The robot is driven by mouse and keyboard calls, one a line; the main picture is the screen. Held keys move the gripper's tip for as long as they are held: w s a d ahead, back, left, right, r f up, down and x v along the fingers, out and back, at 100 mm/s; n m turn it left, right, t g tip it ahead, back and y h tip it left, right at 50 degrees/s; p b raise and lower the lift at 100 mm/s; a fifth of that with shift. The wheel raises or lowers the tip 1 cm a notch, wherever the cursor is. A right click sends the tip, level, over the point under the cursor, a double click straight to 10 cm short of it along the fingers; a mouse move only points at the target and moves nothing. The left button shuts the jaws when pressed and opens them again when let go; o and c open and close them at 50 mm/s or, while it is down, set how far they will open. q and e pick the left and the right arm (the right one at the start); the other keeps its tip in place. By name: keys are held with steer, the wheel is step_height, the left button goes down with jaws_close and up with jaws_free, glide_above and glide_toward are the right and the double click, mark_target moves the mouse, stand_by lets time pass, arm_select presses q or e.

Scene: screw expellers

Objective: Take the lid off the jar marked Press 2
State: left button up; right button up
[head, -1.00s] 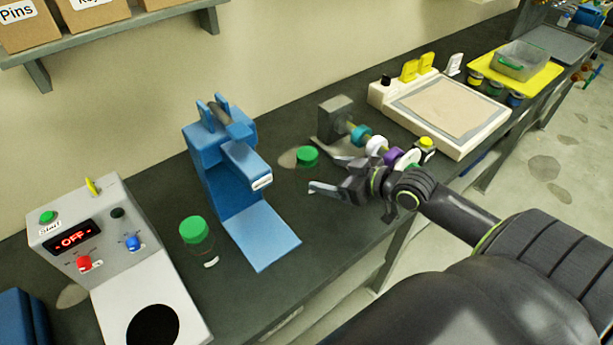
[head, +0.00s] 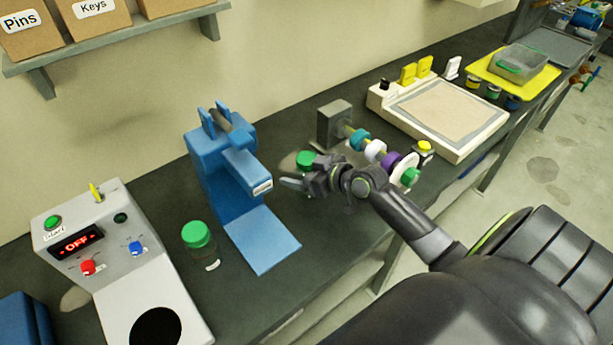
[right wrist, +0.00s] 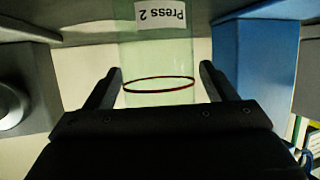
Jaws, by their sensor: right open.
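The jar marked Press 2 shows in the right wrist view (right wrist: 155,55) as clear greenish glass with an upside-down label and a thin dark red ring. In the head view its green lid (head: 305,159) shows just behind my right gripper (head: 298,178), which hides most of its body. My right gripper is open; in the wrist view its fingers (right wrist: 160,82) lie on either side of the jar, with gaps. Contact is not visible. The lid is hidden in the wrist view. My left gripper is not in view.
A second green-lidded jar (head: 198,240) stands left of the blue press (head: 255,235). A grey control box (head: 100,250) reads OFF. Right of the jar are a grey block (head: 334,122) and a rod with coloured rings (head: 375,151). A white tray (head: 440,110) lies beyond.

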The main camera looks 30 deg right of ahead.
mark_target(302, 156)
steer(key=c, duration=1.2)
steer(key=shift+o, duration=0.2)
steer(key=shift+r, duration=0.1)
step_height(302, 156, up, 10)
steer(key=o, duration=0.5)
steer(key=shift+c, duration=0.2)
steer(key=c, duration=0.8)
steer(key=shift+s, duration=0.1)
